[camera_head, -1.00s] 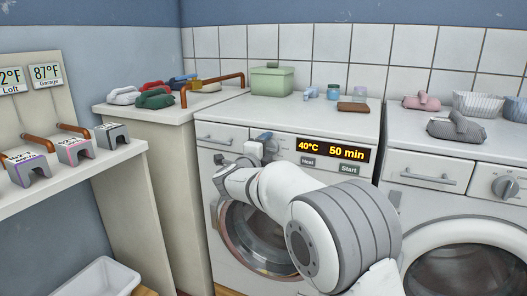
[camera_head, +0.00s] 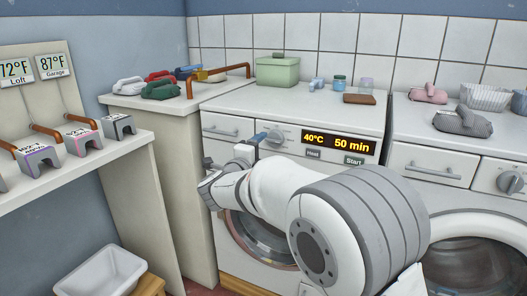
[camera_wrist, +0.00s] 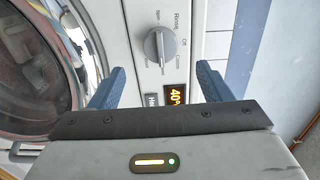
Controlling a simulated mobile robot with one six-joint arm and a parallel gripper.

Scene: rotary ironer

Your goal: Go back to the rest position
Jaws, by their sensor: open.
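My gripper (camera_head: 262,138) is in front of the left washing machine's (camera_head: 225,160) control panel, and its blue fingers are partly hidden by the wrist in the head view. In the wrist view my gripper (camera_wrist: 157,82) is open with nothing between its fingers. The grey dial (camera_wrist: 160,45) lies beyond the gap between the fingertips, apparently apart from them. The display (camera_head: 338,144) reads 40°C and 50 min. My arm hides part of the round door (camera_head: 262,242).
A second washing machine (camera_head: 455,198) stands at the right, with folded cloths (camera_head: 462,122) on top. A shelf (camera_head: 85,160) with grey blocks is at the left, above a white basin (camera_head: 100,272). A green box (camera_head: 277,70) stands on the left machine.

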